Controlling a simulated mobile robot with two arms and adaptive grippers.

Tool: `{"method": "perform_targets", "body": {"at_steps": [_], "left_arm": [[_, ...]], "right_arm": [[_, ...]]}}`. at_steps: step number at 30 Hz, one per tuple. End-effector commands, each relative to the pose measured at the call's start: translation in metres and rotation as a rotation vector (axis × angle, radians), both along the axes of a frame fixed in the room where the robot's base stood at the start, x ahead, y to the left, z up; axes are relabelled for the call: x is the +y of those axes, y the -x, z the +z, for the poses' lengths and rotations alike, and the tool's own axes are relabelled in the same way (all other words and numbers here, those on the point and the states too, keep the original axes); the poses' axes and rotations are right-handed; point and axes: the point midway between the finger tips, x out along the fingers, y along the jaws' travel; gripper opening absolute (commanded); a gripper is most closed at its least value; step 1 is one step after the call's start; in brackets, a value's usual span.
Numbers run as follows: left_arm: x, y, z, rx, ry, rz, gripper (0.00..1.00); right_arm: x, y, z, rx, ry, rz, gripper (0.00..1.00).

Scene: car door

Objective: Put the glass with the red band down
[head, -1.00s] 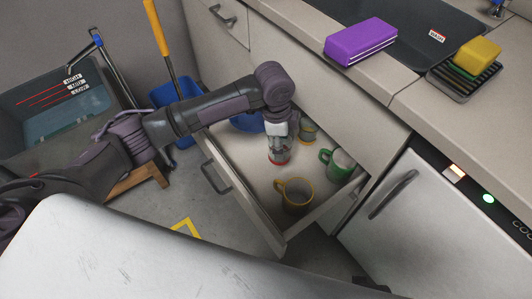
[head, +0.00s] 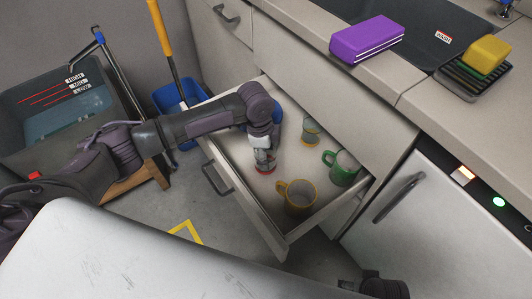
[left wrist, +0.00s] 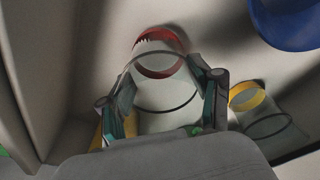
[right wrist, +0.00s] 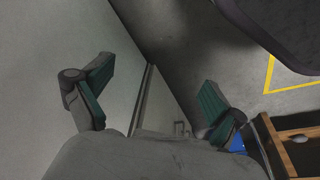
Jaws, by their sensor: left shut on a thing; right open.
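The glass with the red band (head: 265,168) is upright inside the open drawer (head: 276,226), near its left side. My left gripper (head: 262,153) comes down from above and is shut on it. In the left wrist view the glass (left wrist: 163,92) sits between the two fingers, with the red band at its far end, close to the drawer floor. I cannot tell whether its base touches the floor. My right gripper (right wrist: 158,80) is open and empty, away from the drawer.
In the drawer stand a yellow mug (head: 298,198), a green mug (head: 342,168), a yellow-banded glass (head: 311,132) and a blue bowl (head: 277,122) behind my left arm. Drawer floor is clear between the held glass and the mugs. The counter (head: 400,75) rises behind.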

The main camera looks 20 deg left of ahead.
Motion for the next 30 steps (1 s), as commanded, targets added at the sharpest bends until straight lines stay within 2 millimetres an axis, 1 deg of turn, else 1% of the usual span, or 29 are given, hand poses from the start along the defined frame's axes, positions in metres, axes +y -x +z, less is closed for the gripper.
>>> {"method": "perform_targets", "body": {"at_steps": [1, 2, 6, 16, 19, 20, 21, 23, 30], "left_arm": [[0.0, 0.0, -0.001, 0.001, 0.0, 0.001, 0.22], [0.0, 0.0, -0.002, 0.001, 0.0, 0.001, 0.65], [0.0, 0.0, -0.002, 0.001, 0.0, 0.0, 0.89], [0.0, 0.0, -0.001, 0.0, 0.0, 0.0, 0.89], [0.0, 0.0, 0.006, -0.001, 0.0, 0.0, 0.89], [0.001, 0.0, 0.01, -0.002, 0.001, 0.0, 0.89], [0.002, -0.001, 0.016, -0.002, 0.001, 0.0, 0.89], [0.003, 0.0, 0.028, -0.003, 0.001, -0.001, 0.89], [0.009, 0.001, 0.08, -0.001, 0.001, 0.0, 0.89]], "right_arm": [[0.0, 0.0, 0.0, 0.001, 0.0, 0.0, 0.95], [0.0, 0.0, -0.001, 0.002, 0.0, 0.0, 0.95], [0.0, 0.001, -0.001, 0.001, 0.0, 0.0, 0.95], [0.0, 0.001, -0.001, 0.001, -0.001, 0.001, 0.95], [0.001, 0.0, 0.002, -0.002, -0.001, 0.001, 0.95], [0.0, 0.0, 0.001, -0.003, -0.001, 0.001, 0.95], [-0.001, 0.001, -0.008, 0.005, 0.001, 0.001, 0.95], [-0.001, 0.005, -0.017, 0.014, 0.002, 0.001, 0.95], [-0.003, 0.022, -0.053, 0.035, 0.004, 0.006, 0.95]]}}
